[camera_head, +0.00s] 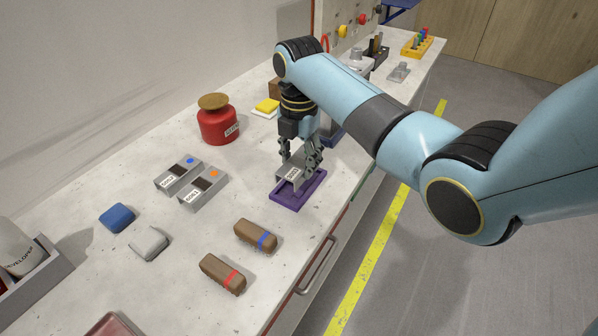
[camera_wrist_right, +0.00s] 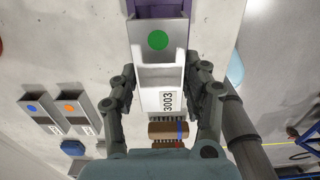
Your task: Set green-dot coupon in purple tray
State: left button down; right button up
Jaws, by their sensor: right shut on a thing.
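The green-dot coupon (camera_head: 291,174) is a grey block with a white label, over the purple tray (camera_head: 299,199) in the head view. Its green dot and the label 3003 show in the right wrist view (camera_wrist_right: 158,74). My right gripper (camera_head: 301,163) points down and is shut on the coupon, with a finger on each side. The purple tray also shows at the top of the wrist view (camera_wrist_right: 160,9). I cannot tell whether the coupon rests on the tray floor or hangs just above it. My left gripper is not in view.
Two similar coupons, with a blue dot (camera_head: 179,173) and an orange dot (camera_head: 203,188), lie left of the tray. A red jar (camera_head: 218,124) stands behind them. Brown brushes with blue (camera_head: 255,236) and red (camera_head: 223,273) bands lie in front. The bench edge is close on the right.

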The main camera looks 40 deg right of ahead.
aim_at(299, 163)
jog(key=shift+f, duration=1.9)
jog(key=o, duration=1.4)
jog(key=shift+f, duration=0.15)
notch_tip(299, 163, up, 12)
jog(key=shift+r, duration=0.15)
